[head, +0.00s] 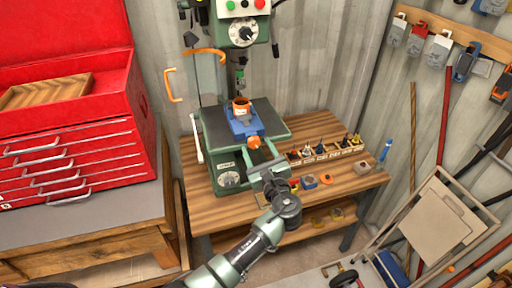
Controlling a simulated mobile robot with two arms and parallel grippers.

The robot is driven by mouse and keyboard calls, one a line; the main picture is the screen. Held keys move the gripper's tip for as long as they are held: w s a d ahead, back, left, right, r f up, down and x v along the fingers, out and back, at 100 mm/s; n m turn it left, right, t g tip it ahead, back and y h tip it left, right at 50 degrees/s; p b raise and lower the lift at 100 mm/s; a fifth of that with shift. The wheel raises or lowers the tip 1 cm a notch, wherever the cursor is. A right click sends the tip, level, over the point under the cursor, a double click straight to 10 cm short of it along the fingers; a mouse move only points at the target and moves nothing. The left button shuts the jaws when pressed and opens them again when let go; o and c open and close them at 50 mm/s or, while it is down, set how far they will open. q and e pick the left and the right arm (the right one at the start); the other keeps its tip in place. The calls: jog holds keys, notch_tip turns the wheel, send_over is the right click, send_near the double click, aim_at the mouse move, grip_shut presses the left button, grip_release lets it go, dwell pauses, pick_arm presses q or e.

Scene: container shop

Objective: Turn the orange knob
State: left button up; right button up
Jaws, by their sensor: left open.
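An orange knob (254,142) sticks out at the front of a blue vise (242,122) on the green drill press table. The vise holds an orange cup-like part (241,105). My left gripper (260,156) reaches up from below, just in front of the knob. It is open, with its two fingers spread and nothing visible between them. The fingertips look close to the knob, but I cannot tell whether they touch it. My right gripper is not in view.
The drill press (240,32) stands above the vise, with an orange-edged clear guard (206,75) at its left. A wooden bit rack (325,153) and small parts lie on the workbench (361,184) to the right. A red toolbox (75,155) stands at the left.

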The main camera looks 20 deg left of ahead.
pick_arm(q)
jog(key=b+v, duration=0.2)
jog(key=v, duration=0.4)
jog(key=shift+s, duration=0.15)
jog(key=shift+d, duration=0.1)
jog(key=s+a+f+n+g+h+b, duration=0.1)
jog(key=s+f+n+g+h+b, duration=0.15)
jog(key=f, duration=1.45)
jog(key=s+f+n+g+h+b, duration=0.1)
jog(key=s+f+g+h+b, duration=0.2)
jog(key=f, duration=1.4)
jog(key=s+a+f+n+g+h+b, duration=0.2)
jog(key=s+f+n+g+h, duration=0.3)
jog(key=s+f, duration=1.3)
jog(key=s+a+f+n+g+b, duration=0.1)
jog(key=s+f+n, duration=0.6)
jog(key=s, duration=0.7)
jog(key=s+a+f+n+g+b, duration=0.2)
jog(key=s+a+f+n, duration=0.3)
jog(key=s+f+n, duration=0.3)
jog(key=s+f+b, duration=0.1)
jog(key=s+f, duration=0.3)
jog(key=s, duration=0.3)
